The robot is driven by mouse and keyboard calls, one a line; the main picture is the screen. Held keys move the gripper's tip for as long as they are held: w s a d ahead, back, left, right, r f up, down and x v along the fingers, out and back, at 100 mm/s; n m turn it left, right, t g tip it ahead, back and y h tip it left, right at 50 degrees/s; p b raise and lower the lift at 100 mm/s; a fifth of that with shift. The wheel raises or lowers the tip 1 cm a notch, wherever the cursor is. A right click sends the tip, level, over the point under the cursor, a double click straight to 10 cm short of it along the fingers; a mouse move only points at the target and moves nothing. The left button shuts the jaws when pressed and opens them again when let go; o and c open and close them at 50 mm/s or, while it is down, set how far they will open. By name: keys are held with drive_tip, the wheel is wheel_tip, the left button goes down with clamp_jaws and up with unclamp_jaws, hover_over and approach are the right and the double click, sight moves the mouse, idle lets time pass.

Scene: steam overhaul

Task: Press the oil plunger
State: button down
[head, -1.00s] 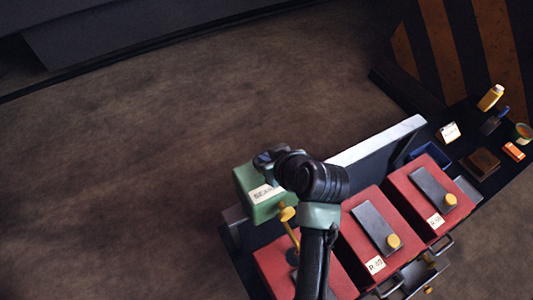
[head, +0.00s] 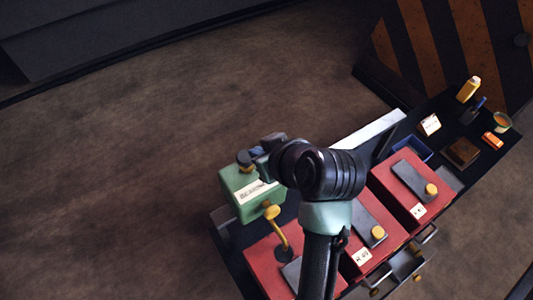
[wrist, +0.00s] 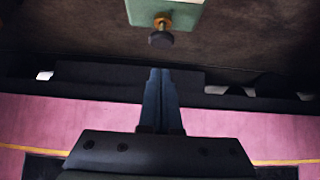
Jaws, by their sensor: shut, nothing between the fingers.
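The oil plunger is a dark round knob (head: 245,158) on the green labelled box (head: 240,204) at the bench's left end. In the wrist view the knob (wrist: 161,38) stands out from the green box (wrist: 165,12) on a short brass-coloured stem, ahead of my fingertips. My gripper (wrist: 160,72) is shut and empty, its dark fingers together and pointing toward the knob. In the head view my gripper (head: 266,155) is just right of the knob, partly hidden by my wrist. A gap shows between fingertips and knob in the wrist view; its depth is unclear.
A yellow-knobbed lever (head: 271,212) stands just in front of the green box. Red boxes with grey lids (head: 410,180) line the bench. A yellow bottle (head: 468,90), an orange box (head: 492,141) and a cup (head: 502,121) are at the far right. The floor at left is clear.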

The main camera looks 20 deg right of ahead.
drive_tip(key=shift+v, duration=1.7)
